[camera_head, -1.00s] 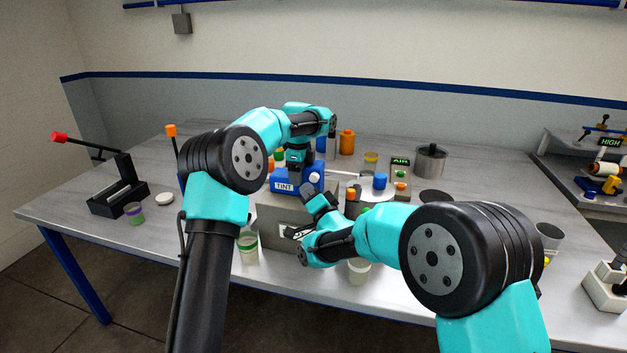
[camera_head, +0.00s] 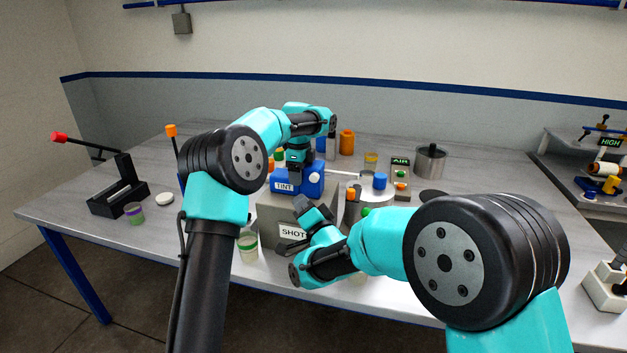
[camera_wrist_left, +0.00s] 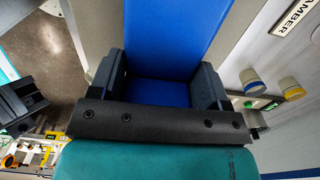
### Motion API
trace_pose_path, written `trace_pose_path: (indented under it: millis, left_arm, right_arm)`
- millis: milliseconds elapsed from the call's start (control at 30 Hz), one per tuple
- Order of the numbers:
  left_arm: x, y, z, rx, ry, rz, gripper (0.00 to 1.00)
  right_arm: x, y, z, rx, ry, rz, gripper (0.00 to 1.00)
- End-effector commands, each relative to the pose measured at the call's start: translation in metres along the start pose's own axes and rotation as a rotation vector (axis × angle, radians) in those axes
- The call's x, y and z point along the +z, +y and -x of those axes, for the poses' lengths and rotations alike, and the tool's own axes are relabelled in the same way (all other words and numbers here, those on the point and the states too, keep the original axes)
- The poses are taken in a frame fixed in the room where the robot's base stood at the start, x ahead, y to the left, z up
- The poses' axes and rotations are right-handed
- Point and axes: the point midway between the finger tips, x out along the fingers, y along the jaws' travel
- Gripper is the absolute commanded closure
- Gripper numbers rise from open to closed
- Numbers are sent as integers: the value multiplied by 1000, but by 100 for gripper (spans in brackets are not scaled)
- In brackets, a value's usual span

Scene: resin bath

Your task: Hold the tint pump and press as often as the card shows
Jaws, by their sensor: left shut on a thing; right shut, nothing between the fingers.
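The blue tint pump (camera_head: 312,186), with a white TINT label, sits on top of a grey box (camera_head: 268,222) near the middle of the table. My left gripper (camera_head: 298,166) is shut on the pump's blue body from above. In the left wrist view its dark fingers (camera_wrist_left: 165,88) sit on both sides of the blue body (camera_wrist_left: 165,40). A white card reading "SHOT" (camera_head: 291,231) is on the box's front; its right part is hidden by my right gripper. My right gripper (camera_head: 303,204) is shut and empty, in front of the box and below the pump.
A cup with a green band (camera_head: 248,246) stands left of the box's front. A blue-topped item (camera_head: 379,181), an AIR panel (camera_head: 400,163) and a metal pot (camera_head: 430,160) stand to the right. A black lever stand (camera_head: 118,190) is at the left.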

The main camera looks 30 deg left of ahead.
Motion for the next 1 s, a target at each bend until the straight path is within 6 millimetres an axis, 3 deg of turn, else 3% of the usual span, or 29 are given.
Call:
trace_pose_path:
  millis: [200,233,533,833,1000]
  left_arm:
    - [0,0,0,0,0,0,64]
    - [0,0,0,0,0,0,29]
    - [0,0,0,0,0,0,0]
    - [0,0,2,0,0,0,0]
    - [0,-1,14,-3,0,0,0]
  right_arm:
    - [0,0,0,0,0,0,100]
    - [0,0,0,0,0,0,100]
    - [0,0,0,0,0,0,100]
    - [0,0,0,0,0,0,100]
    - [0,0,0,0,0,0,100]
